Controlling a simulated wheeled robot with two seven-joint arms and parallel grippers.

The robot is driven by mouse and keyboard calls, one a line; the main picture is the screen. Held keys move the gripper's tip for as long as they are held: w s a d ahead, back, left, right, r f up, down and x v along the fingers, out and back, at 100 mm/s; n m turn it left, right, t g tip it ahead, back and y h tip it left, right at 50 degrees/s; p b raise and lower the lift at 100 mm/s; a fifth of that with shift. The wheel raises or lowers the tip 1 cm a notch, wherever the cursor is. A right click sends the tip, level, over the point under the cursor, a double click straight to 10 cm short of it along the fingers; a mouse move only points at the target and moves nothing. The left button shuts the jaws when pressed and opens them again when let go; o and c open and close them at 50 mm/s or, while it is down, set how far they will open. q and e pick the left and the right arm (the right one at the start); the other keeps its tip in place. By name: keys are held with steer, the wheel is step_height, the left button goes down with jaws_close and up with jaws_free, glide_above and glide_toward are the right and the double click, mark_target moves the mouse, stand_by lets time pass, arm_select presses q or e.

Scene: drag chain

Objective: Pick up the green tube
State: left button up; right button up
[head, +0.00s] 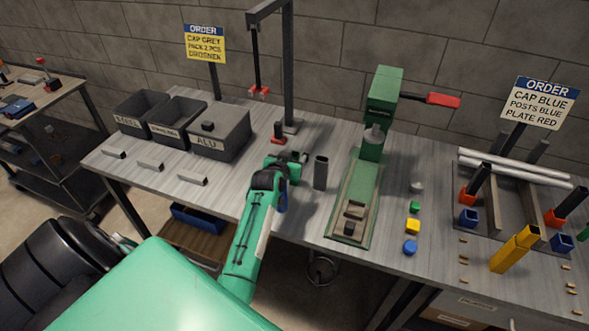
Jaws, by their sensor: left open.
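A green piece (584,232) shows at the far right edge of the head view, cut off by the frame; it may be the green tube, but I cannot see its whole shape. My left gripper (298,158) is open over the middle of the bench, far to the left of that green piece. A dark grey upright tube (320,172) stands just right of my left gripper; I see nothing held in the jaws. My right gripper is not in view.
A green press (384,105) stands right of my left gripper. Small green (414,207), yellow (412,227) and blue (410,247) pieces lie beside it. Grey bins (222,132) are at left.

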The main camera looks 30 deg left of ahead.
arm_select(q)
jaws_close()
steer(key=shift+r, duration=0.15)
